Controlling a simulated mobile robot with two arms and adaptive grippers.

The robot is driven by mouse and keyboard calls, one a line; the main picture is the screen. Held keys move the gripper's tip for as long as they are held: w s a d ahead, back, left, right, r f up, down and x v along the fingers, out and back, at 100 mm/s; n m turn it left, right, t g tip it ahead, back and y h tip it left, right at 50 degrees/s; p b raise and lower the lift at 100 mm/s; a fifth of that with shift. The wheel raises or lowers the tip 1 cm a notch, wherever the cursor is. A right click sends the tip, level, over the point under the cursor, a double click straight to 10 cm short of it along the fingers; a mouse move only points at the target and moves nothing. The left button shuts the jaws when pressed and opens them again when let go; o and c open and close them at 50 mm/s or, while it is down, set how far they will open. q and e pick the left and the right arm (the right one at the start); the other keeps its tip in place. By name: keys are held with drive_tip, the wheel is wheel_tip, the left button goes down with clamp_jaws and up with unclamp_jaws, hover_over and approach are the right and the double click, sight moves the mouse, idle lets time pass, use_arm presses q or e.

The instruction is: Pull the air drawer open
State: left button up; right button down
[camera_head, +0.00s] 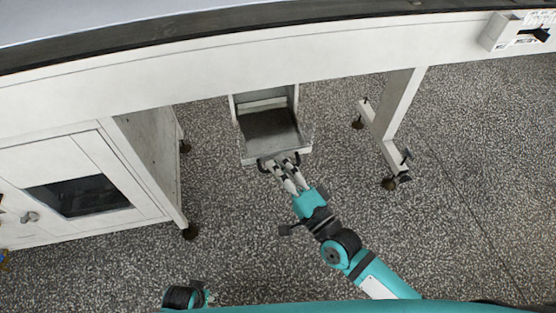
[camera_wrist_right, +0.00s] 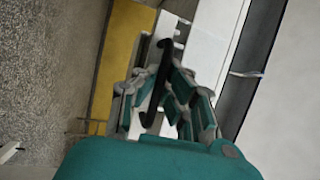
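The air drawer (camera_head: 270,130) is a small grey-floored box with pale sides, under the long white machine. It stands out from below the machine's edge, its inside visible and empty. Its dark handle (camera_head: 264,165) is on the front; in the right wrist view it is a black bar (camera_wrist_right: 158,85). My right gripper (camera_head: 281,164) is at the handle. Its fingers are apart, with the bar between them in the right wrist view (camera_wrist_right: 160,85); firm contact cannot be told. At the bottom left of the head view a dark and teal part of mine shows, without clear fingers.
A white cabinet (camera_head: 150,200) with a dark window stands left of the drawer. A white machine leg (camera_head: 395,110) with feet stands to the right. The white machine beam (camera_head: 330,60) runs above. The speckled floor (camera_head: 240,240) in front of the drawer is clear.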

drive_tip(key=shift+f, duration=0.25)
drive_tip(key=c, duration=1.4)
unclamp_jaws()
drive_tip(key=shift+r, duration=0.15)
drive_tip(key=v, duration=1.2)
